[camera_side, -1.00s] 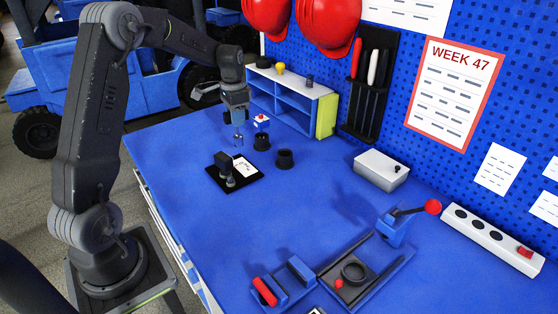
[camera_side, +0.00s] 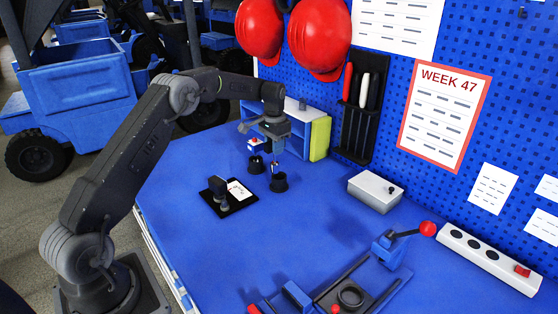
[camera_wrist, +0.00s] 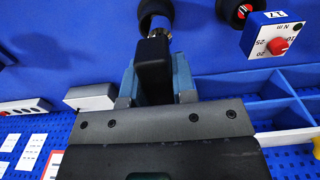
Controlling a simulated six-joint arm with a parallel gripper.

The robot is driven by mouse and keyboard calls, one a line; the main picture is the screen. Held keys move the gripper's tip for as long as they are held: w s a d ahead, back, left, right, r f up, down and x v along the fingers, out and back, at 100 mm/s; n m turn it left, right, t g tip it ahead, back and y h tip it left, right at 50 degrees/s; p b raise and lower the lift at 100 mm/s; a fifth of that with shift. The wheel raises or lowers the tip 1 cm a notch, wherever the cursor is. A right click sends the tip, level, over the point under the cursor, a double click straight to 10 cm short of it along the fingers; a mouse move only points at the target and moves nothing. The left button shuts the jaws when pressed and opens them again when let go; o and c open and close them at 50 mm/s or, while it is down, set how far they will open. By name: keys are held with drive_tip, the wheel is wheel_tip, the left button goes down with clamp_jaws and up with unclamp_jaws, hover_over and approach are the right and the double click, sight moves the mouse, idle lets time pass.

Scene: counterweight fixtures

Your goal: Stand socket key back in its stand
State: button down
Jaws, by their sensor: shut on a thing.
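My gripper (camera_side: 273,154) is shut on the dark block-like handle of the socket key (camera_wrist: 152,55), between the two blue fingers in the wrist view (camera_wrist: 155,78). The key points down, and a short bright shaft shows below the gripper in the side view. A black round cup-like stand (camera_side: 279,183) is directly under it. In the wrist view the shaft meets the mouth of this stand (camera_wrist: 148,8). I cannot tell how far the tip is inside. A second black cup (camera_side: 256,166) stands just to the left.
A white-and-blue dial box with a red knob (camera_wrist: 278,46) is close behind the cups. A black plate (camera_side: 212,205) with a dark fixture and white card lies to the left. A blue shelf (camera_side: 294,139) stands behind.

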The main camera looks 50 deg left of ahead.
sight(274, 164)
drive_tip(key=shift+w+d+f, duration=0.4)
drive_tip(key=shift+w+d, duration=0.05)
drive_tip(key=shift+w, duration=0.1)
drive_tip(key=shift+f, duration=2)
drive_tip(key=shift+f, duration=0.6)
drive_tip(key=c, duration=0.9)
unclamp_jaws()
